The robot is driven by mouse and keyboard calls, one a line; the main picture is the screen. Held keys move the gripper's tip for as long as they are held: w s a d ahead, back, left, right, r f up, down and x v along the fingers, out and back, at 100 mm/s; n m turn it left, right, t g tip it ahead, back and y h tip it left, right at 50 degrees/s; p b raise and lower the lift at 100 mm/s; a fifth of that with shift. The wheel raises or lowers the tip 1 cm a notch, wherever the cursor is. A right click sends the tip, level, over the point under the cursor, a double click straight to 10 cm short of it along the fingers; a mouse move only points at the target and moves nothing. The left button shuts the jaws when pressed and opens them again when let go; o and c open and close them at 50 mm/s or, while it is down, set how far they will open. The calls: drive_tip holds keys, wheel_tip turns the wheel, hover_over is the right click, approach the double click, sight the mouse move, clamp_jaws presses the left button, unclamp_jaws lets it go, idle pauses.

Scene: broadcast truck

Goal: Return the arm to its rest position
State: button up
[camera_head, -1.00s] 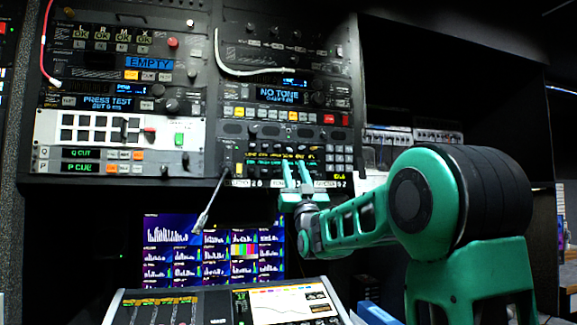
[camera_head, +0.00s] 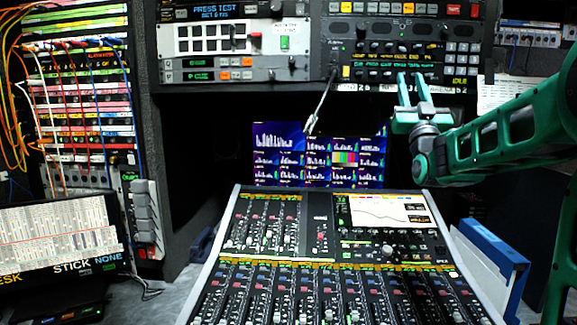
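My gripper (camera_head: 413,90) is at the right of centre, its two green fingers pointing up in front of the lower edge of the equipment rack. The fingers are apart with a narrow gap and nothing visible between them. My green arm (camera_head: 500,137) reaches in from the right edge, raised above the right side of the mixing console. Whether the fingertips touch the rack panel (camera_head: 400,60) behind them, I cannot tell.
The mixing console (camera_head: 340,265) fills the lower middle. A monitor (camera_head: 320,155) stands behind it, with a thin gooseneck (camera_head: 322,105) hanging in front. A blue-edged panel (camera_head: 490,255) is at right. A patch bay (camera_head: 85,100) with cables and a screen (camera_head: 60,240) are at left.

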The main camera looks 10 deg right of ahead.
wheel_tip(320, 180, down, 20)
drive_tip(key=s+d+f+g+y, duration=0.1)
drive_tip(key=s+d+g+y, duration=0.15)
drive_tip(key=g, duration=0.75)
drive_tip(key=s+f+m+g, duration=0.1)
drive_tip(key=s+f+g, duration=0.6)
drive_tip(key=s+f, duration=0.6)
drive_tip(key=s+a+f+m+g+y, duration=0.1)
drive_tip(key=s+a+f+g, duration=0.3)
drive_tip(key=s, duration=0.8)
drive_tip(key=s+a+f+m+g+y, duration=0.1)
drive_tip(key=s+a+f+g+y, duration=0.3)
drive_tip(key=s+f, duration=0.5)
drive_tip(key=s+g, duration=0.1)
drive_tip(key=s, duration=0.2)
drive_tip(key=shift+s+a+f+g, duration=0.15)
drive_tip(key=shift+s+f+g, duration=0.05)
drive_tip(key=shift+s+g, duration=0.15)
drive_tip(key=shift+w, duration=0.15)
drive_tip(key=shift+w+f, duration=0.25)
drive_tip(key=shift+w, duration=0.25)
